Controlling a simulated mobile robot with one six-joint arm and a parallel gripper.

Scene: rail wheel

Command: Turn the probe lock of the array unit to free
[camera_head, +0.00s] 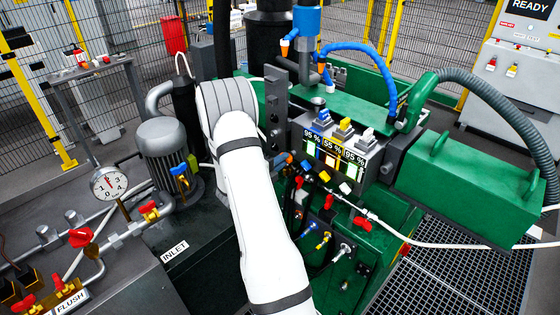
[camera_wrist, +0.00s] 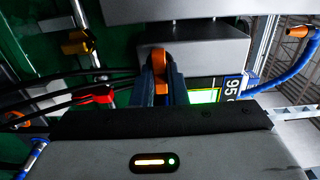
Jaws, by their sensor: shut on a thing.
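The array unit shows in the head view as a grey block with a row of lit percent displays (camera_head: 333,146) on the green machine. My gripper (camera_wrist: 159,82) shows in the wrist view, with its blue fingers closed around an orange lever (camera_wrist: 158,62). This lever looks like the probe lock, but I see no label on it. It stands in front of a grey housing, close to a display marked 95 (camera_wrist: 232,88). Its exact turn angle is hard to tell. In the head view my white arm covers much of the middle, and I cannot make out the gripper clearly.
Red (camera_wrist: 95,96) and yellow (camera_wrist: 76,43) fittings and dark hoses lie left of the fingers in the wrist view. A blue hose (camera_wrist: 290,72) is at the right.

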